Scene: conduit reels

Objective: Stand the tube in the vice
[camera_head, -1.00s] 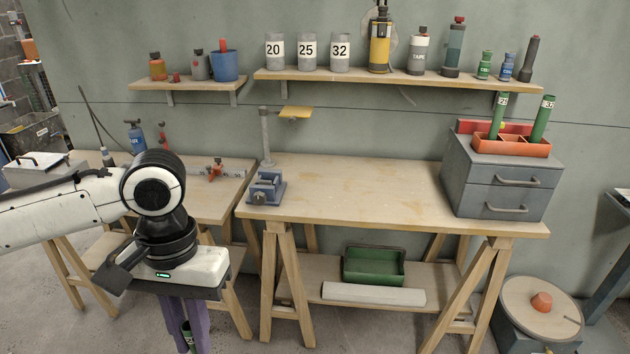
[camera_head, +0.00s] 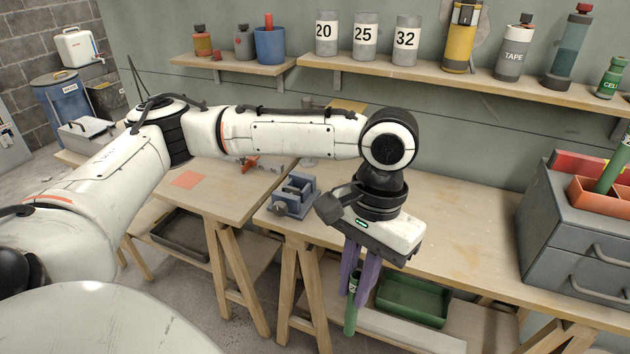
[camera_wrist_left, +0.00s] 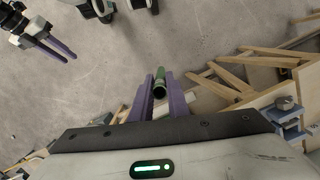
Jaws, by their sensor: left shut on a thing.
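My left gripper (camera_head: 360,268) has purple fingers pointing down and is shut on a green tube (camera_head: 351,310). The tube hangs roughly upright between the fingers, in front of the workbench's front edge. In the left wrist view its open dark end (camera_wrist_left: 159,91) shows between the fingertips. The blue-grey vice (camera_head: 294,195) stands on the left end of the workbench, left of and behind the gripper. The vice also shows at the right edge of the left wrist view (camera_wrist_left: 287,118). My right gripper (camera_wrist_left: 54,48) shows at the upper left there, its fingers apart and empty.
The workbench (camera_head: 465,215) is mostly bare. A grey drawer cabinet (camera_head: 565,250) with an orange tray (camera_head: 592,200) stands at its right. A green bin (camera_head: 415,300) sits on the lower shelf behind the tube. A wall shelf (camera_head: 430,75) holds cans and bottles.

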